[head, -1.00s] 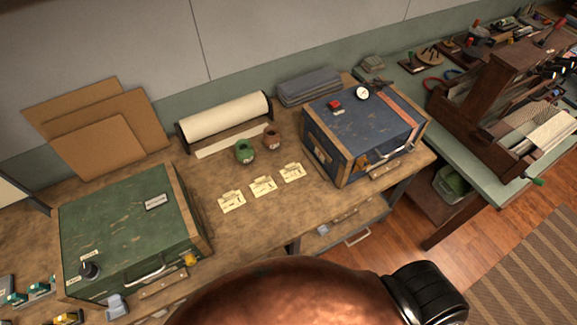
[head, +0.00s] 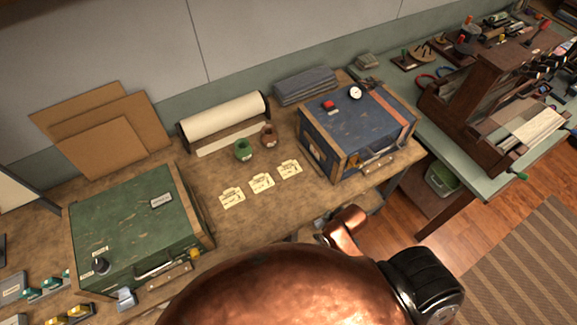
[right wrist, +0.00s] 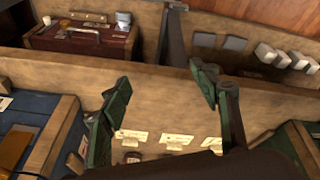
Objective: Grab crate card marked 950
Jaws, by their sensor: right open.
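Three small cream cards lie in a slanting row on the brown worktop: a left card (head: 232,198), a middle card (head: 262,183) and a right card (head: 290,169). Their printed marks are too small to read, so I cannot tell which one says 950. In the right wrist view the cards, one of them here (right wrist: 176,141), show low in the picture beyond my right gripper (right wrist: 161,88). That gripper is open and empty, its green-padded fingers wide apart. It is apart from the cards. My left gripper is not in view.
A green crate (head: 125,228) stands left of the cards and a blue crate (head: 355,128) right of them. A green jar (head: 243,150) and a brown jar (head: 269,137) stand behind, before a paper roll (head: 225,117). The worktop around the cards is clear.

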